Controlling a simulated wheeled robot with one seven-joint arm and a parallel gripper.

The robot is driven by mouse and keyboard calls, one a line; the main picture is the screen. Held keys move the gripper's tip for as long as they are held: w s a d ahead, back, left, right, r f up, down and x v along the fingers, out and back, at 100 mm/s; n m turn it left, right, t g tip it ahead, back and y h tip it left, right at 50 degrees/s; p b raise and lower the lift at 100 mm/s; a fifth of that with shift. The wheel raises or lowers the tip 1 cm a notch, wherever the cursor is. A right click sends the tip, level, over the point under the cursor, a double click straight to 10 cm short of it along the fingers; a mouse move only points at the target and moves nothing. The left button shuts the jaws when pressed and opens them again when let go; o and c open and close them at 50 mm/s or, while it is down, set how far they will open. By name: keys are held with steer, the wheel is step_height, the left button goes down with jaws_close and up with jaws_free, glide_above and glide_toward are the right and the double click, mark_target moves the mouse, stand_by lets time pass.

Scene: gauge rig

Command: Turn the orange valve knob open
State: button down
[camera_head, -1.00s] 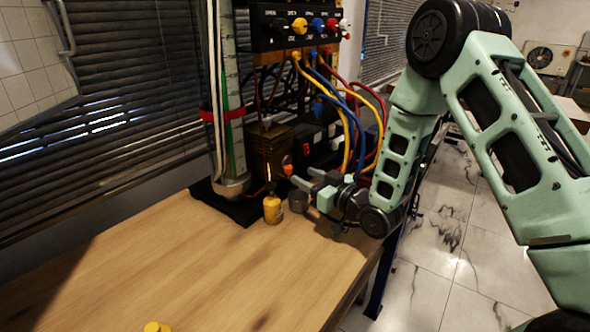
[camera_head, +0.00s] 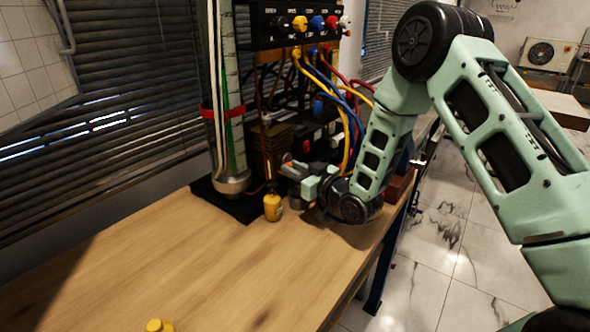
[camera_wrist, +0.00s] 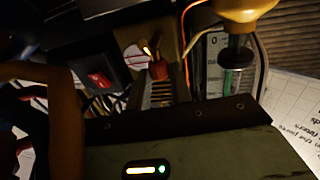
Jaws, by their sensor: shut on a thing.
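In the wrist view a small orange part (camera_wrist: 158,69) shows in the dim middle, above the dark gripper housing. How far the knob is turned cannot be told.
The glass column (camera_head: 230,130) rises to the left. Cables (camera_head: 345,110) hang from the panel (camera_head: 290,25) behind. The table's middle (camera_head: 200,270) is clear.

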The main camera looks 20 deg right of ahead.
steer(key=shift+d+n+y, duration=0.15)
steer(key=shift+n+y, duration=0.15)
steer(key=shift+y, duration=0.1)
steer(key=shift+w+f+g+y+b, duration=0.1)
steer(key=shift+g+y+b, duration=0.2)
steer(key=shift+g+b, duration=0.15)
steer(key=n+g+y, duration=0.2)
steer(key=n+g, duration=0.1)
steer(key=g, duration=0.1)
steer(key=w+n+g+y+b, duration=0.1)
steer(key=n+g+y, duration=0.2)
steer(key=d+n+g+y+b, duration=0.1)
steer(key=n+g+y, duration=0.2)
steer(key=g, duration=0.1)
steer(key=shift+w+n+g, duration=0.25)
steer(key=shift+n+g, duration=0.1)
steer(key=shift+n, duration=0.05)
steer(key=c, duration=1.3)
jaws_free()
steer(key=shift+o, duration=0.2)
